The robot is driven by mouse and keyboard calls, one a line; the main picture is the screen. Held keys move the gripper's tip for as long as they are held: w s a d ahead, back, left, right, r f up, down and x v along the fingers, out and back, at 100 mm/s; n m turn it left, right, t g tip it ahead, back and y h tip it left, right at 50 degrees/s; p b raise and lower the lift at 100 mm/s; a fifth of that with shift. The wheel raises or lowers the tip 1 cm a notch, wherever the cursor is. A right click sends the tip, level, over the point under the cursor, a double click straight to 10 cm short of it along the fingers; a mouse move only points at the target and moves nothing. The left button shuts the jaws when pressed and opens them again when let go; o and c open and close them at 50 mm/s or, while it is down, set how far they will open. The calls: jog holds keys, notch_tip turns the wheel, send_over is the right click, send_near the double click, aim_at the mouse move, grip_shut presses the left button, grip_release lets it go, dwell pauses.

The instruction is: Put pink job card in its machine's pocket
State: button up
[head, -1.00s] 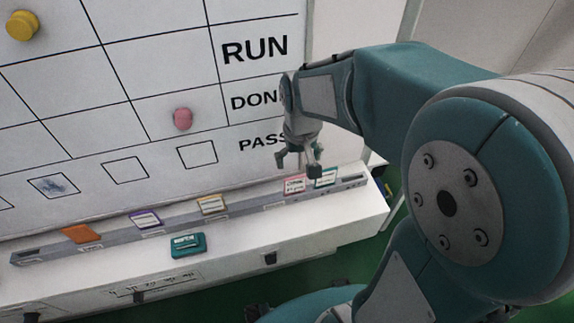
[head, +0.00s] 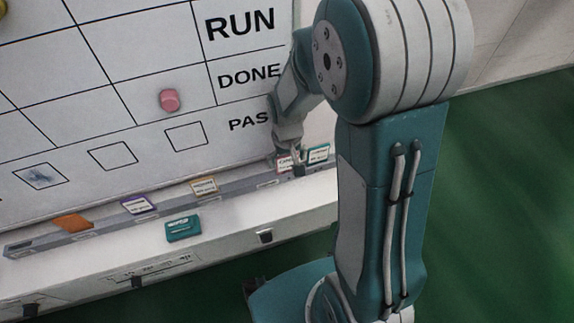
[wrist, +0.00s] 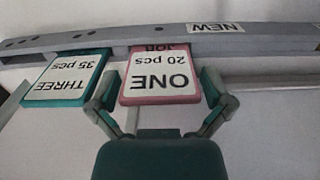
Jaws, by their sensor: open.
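The pink job card (wrist: 160,80), printed "ONE 20 pcs", stands in the grey rail below the whiteboard. In the head view the pink card (head: 285,165) is at the rail's right part, partly hidden by my gripper. My gripper (wrist: 160,112) is open, with one finger on each side of the card in the wrist view. I cannot tell whether the fingers touch it. My gripper (head: 286,163) also shows at the rail in the head view.
A teal card (wrist: 68,78) printed "THREE 35 pcs" stands close beside the pink card. The grey rail (head: 110,222) also holds orange (head: 72,222), purple (head: 138,205) and tan (head: 204,187) cards. A teal object (head: 183,228) lies on the white ledge. A pink magnet (head: 169,100) is on the whiteboard.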

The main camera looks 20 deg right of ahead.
jog(key=shift+f, duration=0.5)
jog(key=shift+c, duration=0.3)
jog(key=c, duration=0.7)
jog(key=shift+r, duration=0.1)
